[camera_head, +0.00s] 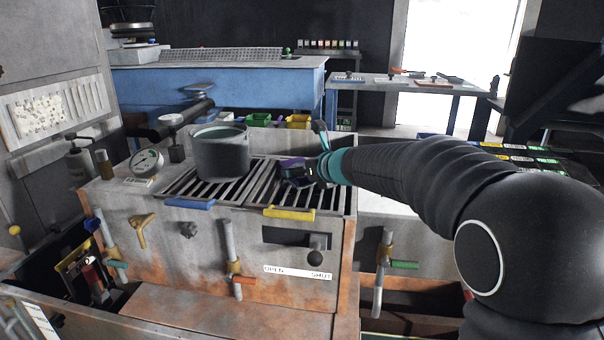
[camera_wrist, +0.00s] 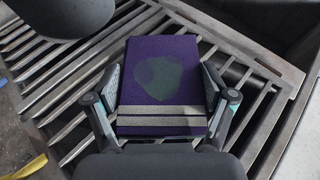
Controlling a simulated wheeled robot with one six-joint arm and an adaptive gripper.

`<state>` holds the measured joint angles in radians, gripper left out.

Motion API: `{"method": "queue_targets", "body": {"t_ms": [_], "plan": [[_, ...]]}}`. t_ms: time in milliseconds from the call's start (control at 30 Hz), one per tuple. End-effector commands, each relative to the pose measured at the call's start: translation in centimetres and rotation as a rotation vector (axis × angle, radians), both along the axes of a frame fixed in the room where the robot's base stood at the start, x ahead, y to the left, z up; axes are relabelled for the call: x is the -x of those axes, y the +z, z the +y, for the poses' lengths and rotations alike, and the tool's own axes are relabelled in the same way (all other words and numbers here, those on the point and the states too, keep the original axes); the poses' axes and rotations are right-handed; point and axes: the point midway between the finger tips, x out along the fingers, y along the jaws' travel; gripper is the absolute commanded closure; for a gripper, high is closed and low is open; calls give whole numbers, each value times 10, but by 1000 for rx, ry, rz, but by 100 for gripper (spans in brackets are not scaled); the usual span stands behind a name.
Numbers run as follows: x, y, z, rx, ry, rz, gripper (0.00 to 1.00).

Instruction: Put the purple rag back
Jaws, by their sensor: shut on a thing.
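The purple rag (camera_wrist: 160,85) is a folded dark purple block with a dull green patch and two grey stripes near its close end. In the wrist view it lies between the two fingers of my gripper (camera_wrist: 162,108), which is shut on its sides. In the head view the purple rag (camera_head: 295,170) shows small and dark at the end of my arm, over the right slatted grate (camera_head: 262,185). My gripper (camera_head: 312,165) is there too, partly hidden by its own teal wrist part. Whether the rag touches the slats is hard to tell.
A grey pot (camera_head: 221,155) stands on the left grate, close left of the rag. A pressure gauge (camera_head: 146,162) sits further left. A yellow handle (camera_head: 289,213) and a blue handle (camera_head: 190,203) stick out at the front edge. A blue bench (camera_head: 235,85) stands behind.

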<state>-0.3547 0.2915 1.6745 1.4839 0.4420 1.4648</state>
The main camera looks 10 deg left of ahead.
Motion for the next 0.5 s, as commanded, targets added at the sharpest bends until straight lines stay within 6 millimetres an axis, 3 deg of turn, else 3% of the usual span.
{"method": "queue_targets", "body": {"t_ms": [367, 400, 467, 500], "plan": [[0, -6, 0, -1, 0, 1, 52], [0, -7, 0, -1, 0, 1, 15], [0, -6, 0, -1, 0, 1, 0], [0, -6, 0, -1, 0, 1, 0]]}}
